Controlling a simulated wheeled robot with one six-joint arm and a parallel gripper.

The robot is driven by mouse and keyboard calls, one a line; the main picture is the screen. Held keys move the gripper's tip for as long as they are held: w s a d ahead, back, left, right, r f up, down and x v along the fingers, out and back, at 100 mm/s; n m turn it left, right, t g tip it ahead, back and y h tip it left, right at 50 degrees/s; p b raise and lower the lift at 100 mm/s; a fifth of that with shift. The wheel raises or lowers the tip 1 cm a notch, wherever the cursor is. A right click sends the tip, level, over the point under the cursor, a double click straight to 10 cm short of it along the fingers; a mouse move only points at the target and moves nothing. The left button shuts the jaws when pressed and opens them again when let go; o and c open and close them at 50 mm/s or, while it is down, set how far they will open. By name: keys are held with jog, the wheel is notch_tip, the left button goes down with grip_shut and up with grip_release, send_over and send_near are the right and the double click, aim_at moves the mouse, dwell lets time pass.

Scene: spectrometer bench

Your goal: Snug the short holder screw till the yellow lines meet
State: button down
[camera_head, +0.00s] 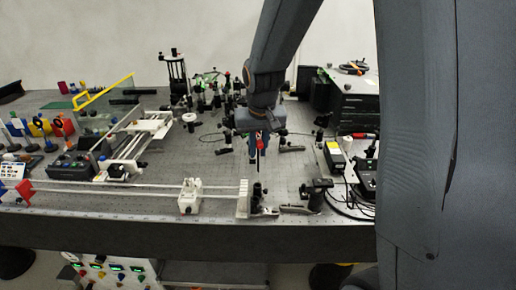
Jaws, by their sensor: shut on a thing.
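My gripper (256,153) points down over the middle right of the bench, below the end of my arm. It is shut on a slim red and dark thing (261,142), too small here to name for certain. Several small dark post holders stand on the bench. One dark holder (257,192) stands at the front by the white rail end, and another (316,193) is to its right. I cannot tell which is the short holder. Its screw and the yellow lines are too small to make out.
The perforated bench top (215,165) has some free room left of my gripper. A white rail (120,188) with a white carriage (190,195) runs along the front. A yellow-labelled box (334,155) and cables stand at right. Crowded optics stand behind.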

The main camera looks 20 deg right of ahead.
jog(key=shift+f+b, duration=1.35)
jog(key=shift+f, duration=1.05)
jog(key=shift+f, duration=0.1)
jog(key=shift+f, duration=0.4)
jog(key=shift+f+b, duration=0.3)
jog(key=shift+b, duration=0.05)
jog(key=shift+m+b, duration=0.35)
jog(key=shift+m, duration=0.25)
jog(key=shift+m+h+b, duration=0.5)
jog(key=shift+m+b, duration=0.7)
jog(key=shift+b, duration=0.15)
jog(key=shift+d+m+g+h+b, duration=0.1)
jog(key=shift+m+g+h+b, duration=0.25)
jog(key=shift+m+b, duration=1.3)
jog(key=shift+r+p, duration=0.85)
jog(key=shift+r, duration=0.1)
jog(key=shift+r, duration=0.1)
